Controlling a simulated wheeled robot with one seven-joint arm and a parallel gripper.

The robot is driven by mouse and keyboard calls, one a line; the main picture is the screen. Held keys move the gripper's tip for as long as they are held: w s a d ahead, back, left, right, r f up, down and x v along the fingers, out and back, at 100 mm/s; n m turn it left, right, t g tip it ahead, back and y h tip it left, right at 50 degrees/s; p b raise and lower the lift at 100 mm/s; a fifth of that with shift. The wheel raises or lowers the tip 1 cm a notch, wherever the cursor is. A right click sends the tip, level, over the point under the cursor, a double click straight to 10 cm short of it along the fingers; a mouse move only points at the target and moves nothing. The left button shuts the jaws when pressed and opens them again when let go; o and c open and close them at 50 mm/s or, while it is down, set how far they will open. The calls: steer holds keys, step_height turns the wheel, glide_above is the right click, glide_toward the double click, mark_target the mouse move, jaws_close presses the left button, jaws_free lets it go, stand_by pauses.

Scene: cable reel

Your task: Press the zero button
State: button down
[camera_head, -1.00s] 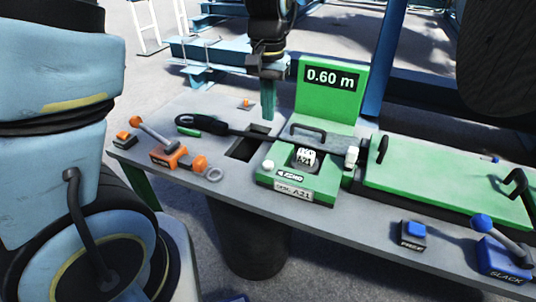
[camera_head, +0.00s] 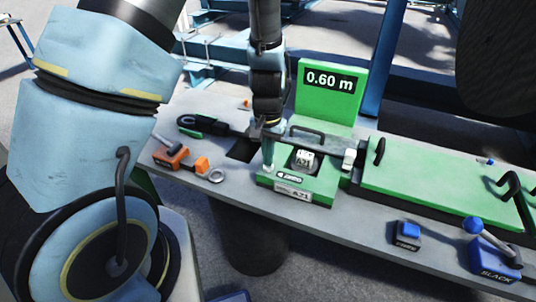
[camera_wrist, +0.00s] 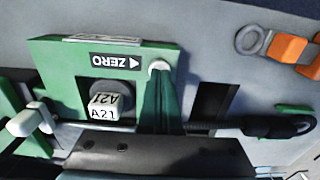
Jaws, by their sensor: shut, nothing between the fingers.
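The green meter housing (camera_head: 300,191) stands on the table and has a black ZERO label with an arrow (camera_wrist: 116,61). The arrow points at the round white zero button (camera_wrist: 158,65). My gripper (camera_wrist: 159,77) is shut, with green fingers pointing down at the button. In the head view my gripper (camera_head: 268,158) stands over the housing's left corner. Its tips are at the button or just above it; I cannot tell whether they touch. The display (camera_head: 330,80) reads 0.60 m.
A white A21 counter block (camera_wrist: 105,104) sits beside the label. A black-handled cable tool (camera_wrist: 280,125), an orange lever (camera_head: 171,156) and a grey ring (camera_head: 216,176) lie to the left in the head view. Blue FREE (camera_head: 410,230) and SLACK (camera_head: 490,255) controls are at right.

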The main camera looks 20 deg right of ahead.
steer(key=shift+f, duration=0.2)
steer(key=shift+f+b, duration=0.7)
steer(key=shift+f, duration=0.05)
steer(key=shift+s+a+f, duration=0.15)
steer(key=shift+f, duration=0.2)
steer(key=shift+r, duration=0.35)
steer(key=r+p, duration=0.4)
steer(key=shift+w+r, duration=0.2)
steer(key=shift+r, duration=0.05)
step_height(320, 180, up, 10)
steer(key=b, duration=0.3)
steer(key=shift+f, duration=0.15)
